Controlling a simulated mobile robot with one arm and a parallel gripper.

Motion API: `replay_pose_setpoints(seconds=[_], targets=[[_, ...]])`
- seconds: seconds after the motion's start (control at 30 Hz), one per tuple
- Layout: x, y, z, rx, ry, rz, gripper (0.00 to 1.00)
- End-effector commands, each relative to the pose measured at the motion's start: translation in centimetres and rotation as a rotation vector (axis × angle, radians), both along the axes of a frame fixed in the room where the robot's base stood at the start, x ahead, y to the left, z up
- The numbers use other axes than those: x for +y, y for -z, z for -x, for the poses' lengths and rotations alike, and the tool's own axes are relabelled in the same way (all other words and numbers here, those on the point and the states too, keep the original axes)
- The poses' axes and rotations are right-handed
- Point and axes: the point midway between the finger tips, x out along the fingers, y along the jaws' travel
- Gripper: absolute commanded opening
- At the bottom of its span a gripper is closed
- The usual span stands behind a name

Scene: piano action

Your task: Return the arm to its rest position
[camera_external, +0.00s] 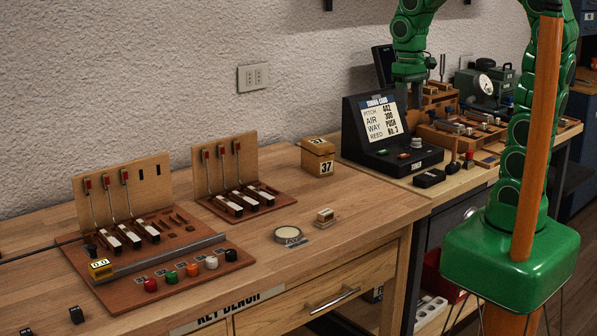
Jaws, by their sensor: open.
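My green arm (515,150) rises from its green base (511,255), leaves the top of the picture and comes back down above the far bench. My grey gripper (408,97) hangs pointing down, in front of or above the right edge of the card on the black tuning box (380,130). It is open, and I see nothing held in it. Its fingertips are small here, and I cannot tell whether they touch the card.
The wooden key bench (350,222) holds two upright key racks (125,205) (230,177), several coloured knobs (191,270), a box marked 37 (317,156) and a round dish (288,235). Behind my gripper are wooden tool trays (465,138) and a green gauge device (480,86).

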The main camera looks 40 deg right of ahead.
Motion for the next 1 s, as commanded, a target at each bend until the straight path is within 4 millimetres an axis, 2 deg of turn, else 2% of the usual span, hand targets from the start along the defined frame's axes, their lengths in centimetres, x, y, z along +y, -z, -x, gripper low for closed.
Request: replay_pose_setpoints(seconds=[0.03,0.2,0.4,0.6,0.8,1.0], targets=[[-0.6,0.2,1.5,0.012,0.009,-0.013,0.53],[-2.0,0.9,6.2,0.045,0.013,-0.037,0.53],[-3.9,1.6,11.3,0.069,-0.003,-0.023,0.53],[-5.4,2.4,15.2,0.087,-0.021,-0.002,0.53],[-6.0,2.7,16.8,0.095,-0.030,0.008,0.53],[-6.1,2.8,17.0,0.097,-0.032,0.009,0.53]])
